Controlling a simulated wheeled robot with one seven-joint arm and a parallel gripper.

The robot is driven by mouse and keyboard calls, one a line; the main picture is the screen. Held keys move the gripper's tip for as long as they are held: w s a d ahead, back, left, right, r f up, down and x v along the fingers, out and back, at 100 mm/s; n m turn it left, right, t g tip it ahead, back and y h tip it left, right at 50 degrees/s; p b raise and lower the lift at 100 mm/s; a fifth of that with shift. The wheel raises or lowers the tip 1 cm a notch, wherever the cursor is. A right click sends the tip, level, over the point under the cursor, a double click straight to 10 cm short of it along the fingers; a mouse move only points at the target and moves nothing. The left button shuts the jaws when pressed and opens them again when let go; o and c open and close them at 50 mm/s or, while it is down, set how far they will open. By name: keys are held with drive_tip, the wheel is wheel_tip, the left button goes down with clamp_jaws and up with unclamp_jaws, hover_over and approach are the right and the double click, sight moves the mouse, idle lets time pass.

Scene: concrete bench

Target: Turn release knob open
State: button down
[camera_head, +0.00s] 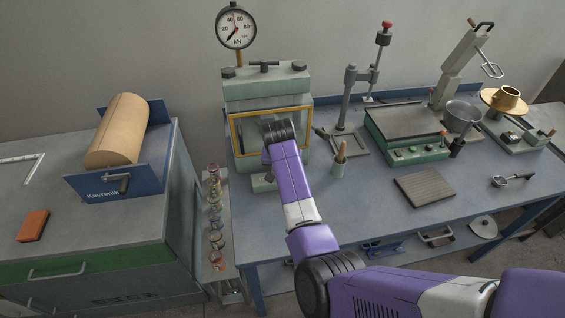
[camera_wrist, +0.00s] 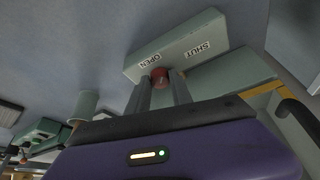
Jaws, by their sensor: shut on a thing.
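The release knob (camera_wrist: 158,73) is a small red round end in the wrist view, in front of a pale green block. The block (camera_wrist: 205,37) carries the labels OPEN and SHUT, with the knob below and between them. My gripper (camera_wrist: 161,82) is shut on the knob, one grey finger on each side. The knob's pointing direction cannot be made out. In the head view the green press (camera_head: 262,87) stands at the bench's left end, with a yellow-framed window. My purple arm reaches to its lower front and hides the knob there.
A dial gauge (camera_head: 236,28) rises above the press. A cup with a brown handle (camera_head: 339,165) stands just right of my wrist. Glass jars (camera_head: 214,205) line the gap at left. A ridged plate (camera_head: 424,187) lies farther right. The bench's front middle is mostly clear.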

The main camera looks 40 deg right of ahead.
drive_tip(key=n+p, duration=0.1)
drive_tip(key=n+y+p, duration=0.1)
drive_tip(key=n, duration=0.1)
drive_tip(key=shift+s+d+r+n+t, duration=0.2)
drive_tip(key=shift+n+t, duration=0.1)
drive_tip(key=shift+t, duration=0.1)
drive_tip(key=n+y+p, duration=0.1)
drive_tip(key=n, duration=0.3)
drive_tip(key=shift+w+d+f+t, duration=0.1)
drive_tip(key=shift+t, duration=0.3)
drive_tip(key=shift+n+y, duration=0.3)
drive_tip(key=c, duration=1.1)
unclamp_jaws()
drive_tip(key=shift+f, duration=0.1)
drive_tip(key=shift+c, duration=0.2)
drive_tip(key=v, duration=0.8)
drive_tip(key=shift+f, duration=0.2)
